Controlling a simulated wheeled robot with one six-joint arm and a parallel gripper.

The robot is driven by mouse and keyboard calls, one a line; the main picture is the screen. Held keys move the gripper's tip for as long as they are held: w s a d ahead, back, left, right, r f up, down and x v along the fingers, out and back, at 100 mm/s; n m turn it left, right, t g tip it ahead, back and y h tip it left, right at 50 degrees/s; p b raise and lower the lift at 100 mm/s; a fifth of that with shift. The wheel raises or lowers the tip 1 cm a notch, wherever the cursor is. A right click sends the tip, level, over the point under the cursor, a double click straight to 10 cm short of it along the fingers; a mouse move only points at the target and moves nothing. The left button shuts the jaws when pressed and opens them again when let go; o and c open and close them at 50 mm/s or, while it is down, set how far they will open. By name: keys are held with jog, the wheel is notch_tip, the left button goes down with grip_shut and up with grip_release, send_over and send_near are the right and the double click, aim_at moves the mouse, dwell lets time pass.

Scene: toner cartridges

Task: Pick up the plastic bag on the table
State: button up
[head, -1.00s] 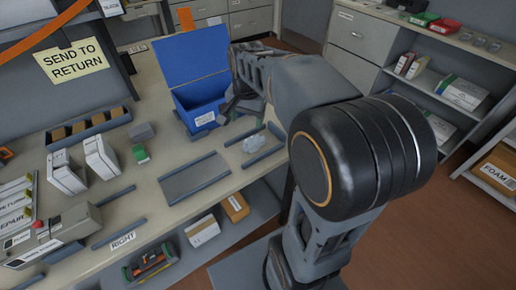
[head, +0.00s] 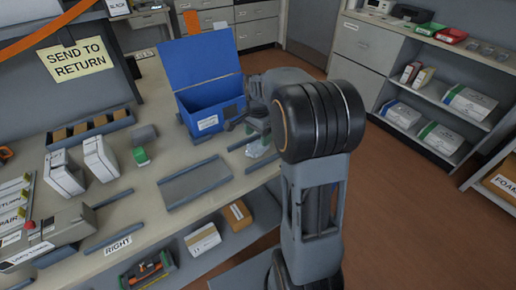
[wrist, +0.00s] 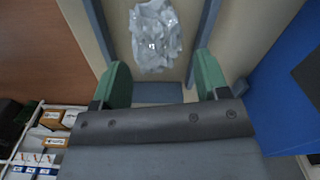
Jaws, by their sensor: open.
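The plastic bag (wrist: 155,36) is a crumpled, clear-whitish bundle on the table between two grey rails. In the head view the bag (head: 256,150) shows only in part, at the right end of the table by my arm. My gripper (wrist: 160,75) is open, its two green fingers apart and empty. The bag lies ahead of the fingertips, roughly centred between them, and no contact shows. In the head view my gripper (head: 256,130) is just above the bag, partly hidden by my arm.
A blue open-lidded bin (head: 210,118) stands right behind the bag and shows at the right in the wrist view (wrist: 290,80). A grey tray (head: 195,183) lies left of the bag. White boxes (head: 100,158) stand further left. The table's front edge is close.

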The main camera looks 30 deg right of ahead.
aim_at(258, 143)
jog(key=shift+s+a+f, duration=0.1)
jog(key=shift+s+f, duration=0.05)
jog(key=shift+f, duration=2.35)
jog(key=shift+c, duration=0.4)
jog(key=c, duration=0.5)
